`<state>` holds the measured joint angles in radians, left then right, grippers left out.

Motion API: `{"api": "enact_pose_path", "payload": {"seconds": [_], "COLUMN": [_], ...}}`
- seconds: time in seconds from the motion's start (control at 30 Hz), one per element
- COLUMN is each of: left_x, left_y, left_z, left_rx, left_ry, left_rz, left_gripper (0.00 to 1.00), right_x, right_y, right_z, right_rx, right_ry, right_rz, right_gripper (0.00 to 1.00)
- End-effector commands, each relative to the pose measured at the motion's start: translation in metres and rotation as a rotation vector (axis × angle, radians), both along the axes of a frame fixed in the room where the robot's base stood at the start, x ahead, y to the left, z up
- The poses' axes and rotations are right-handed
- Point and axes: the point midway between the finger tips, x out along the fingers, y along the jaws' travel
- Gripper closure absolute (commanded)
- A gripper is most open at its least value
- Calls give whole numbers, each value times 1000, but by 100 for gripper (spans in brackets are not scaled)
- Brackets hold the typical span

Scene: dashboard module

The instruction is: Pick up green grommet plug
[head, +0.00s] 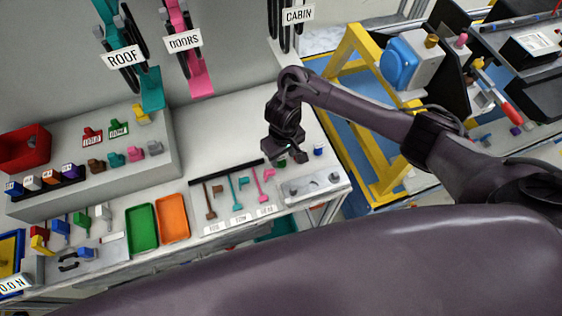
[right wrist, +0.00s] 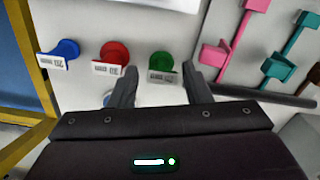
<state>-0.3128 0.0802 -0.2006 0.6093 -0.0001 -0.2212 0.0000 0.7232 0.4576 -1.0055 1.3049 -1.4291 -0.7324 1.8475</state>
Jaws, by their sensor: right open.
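The green grommet plug (right wrist: 165,65) stands on the pale bench top in the right wrist view, with a small label in front of it. My right gripper (right wrist: 161,72) is open and empty. Its two fingers point toward the row of plugs; the green plug shows between their tips, nearer the right finger. I cannot tell whether either finger touches it. In the head view my right gripper (head: 291,156) hangs low over the right part of the bench and largely hides the plugs there. My left gripper is not in view.
A red plug (right wrist: 115,54) and a blue plug (right wrist: 66,50) stand left of the green one in the wrist view. Pink tools (right wrist: 232,47) and teal tools (right wrist: 280,62) lie to the right. A yellow frame (head: 352,60) stands beyond the bench's right edge.

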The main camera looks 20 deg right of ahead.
Motion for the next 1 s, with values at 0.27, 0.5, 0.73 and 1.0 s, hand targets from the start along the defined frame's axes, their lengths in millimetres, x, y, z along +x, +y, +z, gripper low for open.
{"api": "enact_pose_path", "payload": {"seconds": [0.27,0.5,0.73,1.0], "left_x": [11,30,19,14], "left_y": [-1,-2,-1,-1], "left_z": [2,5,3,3], "left_rx": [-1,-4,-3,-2], "left_ry": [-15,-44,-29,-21], "left_rz": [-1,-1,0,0], "left_gripper": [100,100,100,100], "right_x": [1,1,1,2], "right_y": [3,3,3,3], "right_z": [-32,-33,-33,-33], "right_rx": [1,1,1,1], "right_ry": [1,1,0,0], "right_rz": [1,2,1,1], "right_gripper": [56,57,88,90]}}
